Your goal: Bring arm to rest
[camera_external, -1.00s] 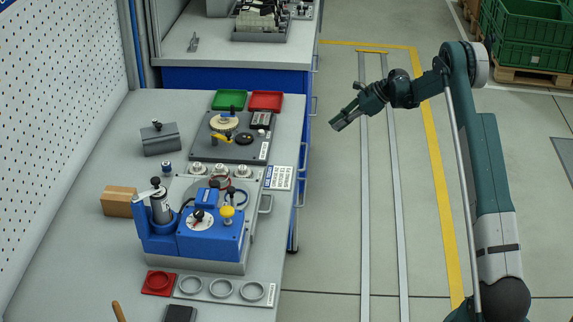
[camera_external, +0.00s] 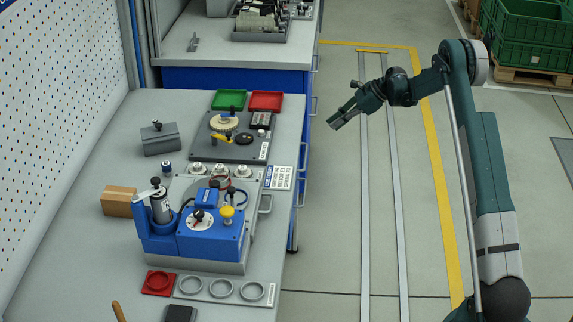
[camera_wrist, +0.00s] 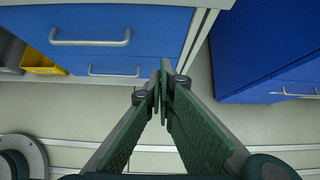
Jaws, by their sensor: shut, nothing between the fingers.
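My gripper (camera_external: 334,123) is in the air over the floor, to the right of the grey workbench (camera_external: 110,240) in the external view. It is shut and empty, pointing left and slightly down. In the wrist view, the two green fingers (camera_wrist: 162,92) meet at their tips with nothing between them. My arm reaches up from the lower right and bends at the top toward the bench.
Blue drawers (camera_wrist: 120,35) with metal handles and another blue cabinet (camera_wrist: 265,50) stand ahead in the wrist view. The bench holds a blue device (camera_external: 212,235), a green tray (camera_external: 229,99) and a red tray (camera_external: 266,101). Green crates (camera_external: 530,35) are at the back right. Floor around my gripper is clear.

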